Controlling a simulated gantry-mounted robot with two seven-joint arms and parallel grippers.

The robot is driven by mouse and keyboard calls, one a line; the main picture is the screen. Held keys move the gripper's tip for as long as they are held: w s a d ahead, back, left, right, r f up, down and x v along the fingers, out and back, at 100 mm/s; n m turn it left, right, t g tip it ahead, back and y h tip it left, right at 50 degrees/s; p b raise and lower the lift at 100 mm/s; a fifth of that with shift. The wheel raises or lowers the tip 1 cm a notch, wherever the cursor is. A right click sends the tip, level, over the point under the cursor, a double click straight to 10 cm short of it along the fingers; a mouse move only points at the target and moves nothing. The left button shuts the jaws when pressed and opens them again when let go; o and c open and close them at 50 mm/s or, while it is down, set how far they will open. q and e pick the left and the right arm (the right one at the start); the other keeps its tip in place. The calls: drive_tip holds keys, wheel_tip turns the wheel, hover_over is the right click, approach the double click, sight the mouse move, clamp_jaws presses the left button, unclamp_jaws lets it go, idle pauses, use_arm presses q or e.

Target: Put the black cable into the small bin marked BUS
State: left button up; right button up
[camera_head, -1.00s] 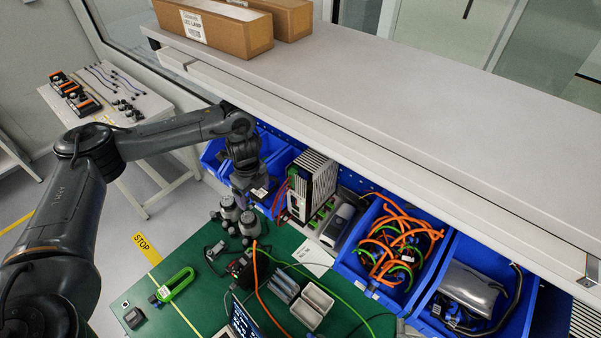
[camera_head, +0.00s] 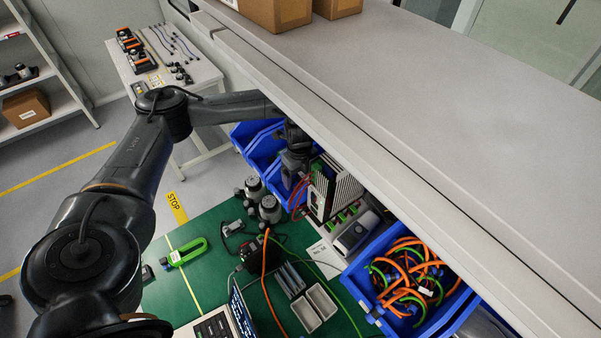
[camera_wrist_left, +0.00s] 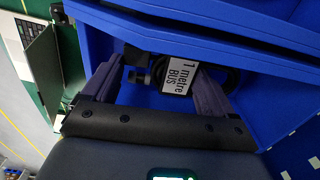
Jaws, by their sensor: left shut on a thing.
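My left gripper (camera_head: 291,176) is low among the small blue bins (camera_head: 243,131) under the shelf in the head view. In the left wrist view my left gripper (camera_wrist_left: 156,76) is shut on the black cable (camera_wrist_left: 232,80), whose dark loop shows beside the right finger. A white label (camera_wrist_left: 181,75) reading "1 metre BUS" lies between the fingers, apparently a tag on the cable. Blue bin walls (camera_wrist_left: 120,28) surround the fingers. I cannot tell whether the cable touches the bin floor. No bin marking is readable in the head view. My right gripper is not in view.
A grey finned drive unit (camera_head: 336,188) stands close right of my left gripper. Two grey-black motors (camera_head: 268,207) stand in front. The shelf edge (camera_head: 340,130) overhangs the bins. A larger blue bin (camera_head: 362,266) holds orange and green cables.

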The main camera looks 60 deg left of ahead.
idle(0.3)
use_arm(q)
drive_tip(key=shift+f, duration=0.15)
drive_tip(key=shift+f, duration=0.35)
drive_tip(key=shift+f, duration=0.1)
drive_tip(key=shift+w, duration=0.1)
drive_tip(key=o, duration=0.9)
